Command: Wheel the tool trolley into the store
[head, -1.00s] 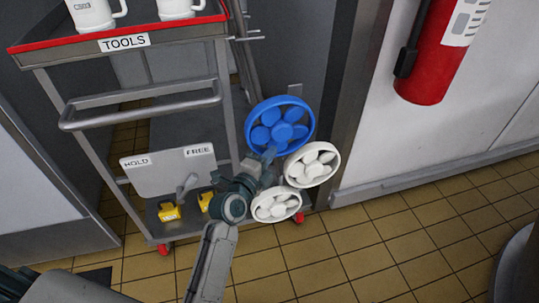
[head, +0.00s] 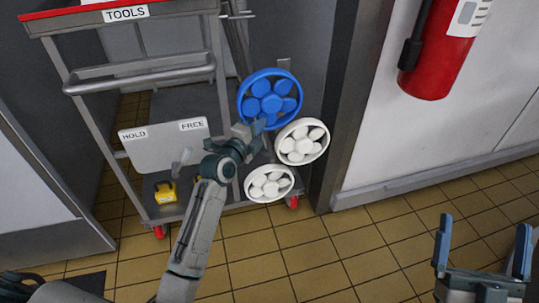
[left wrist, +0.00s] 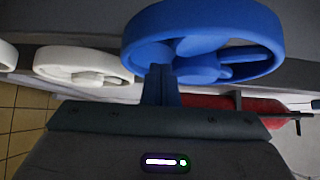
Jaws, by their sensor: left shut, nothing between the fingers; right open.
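The tool trolley (head: 215,105) stands at the left in the head view, with a red-rimmed top, a TOOLS label (head: 125,14) and a grey push bar (head: 140,78). Low on it is a plate (head: 165,148) marked HOLD and FREE, with a small grey lever (head: 181,160) in front. Two red castors show, one at the front left (head: 160,231). My left gripper (head: 257,127) is shut and empty at the lower edge of a blue handwheel (head: 270,98); the left wrist view shows its fingertips (left wrist: 160,82) overlapping the rim; contact is unclear. My right gripper (head: 482,250) is open and empty.
Two white handwheels (head: 302,142) (head: 269,184) sit below the blue one. A grey door post (head: 345,110) stands right of them. A red fire extinguisher (head: 435,50) hangs on the white wall. Tiled floor (head: 300,260) is clear in front.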

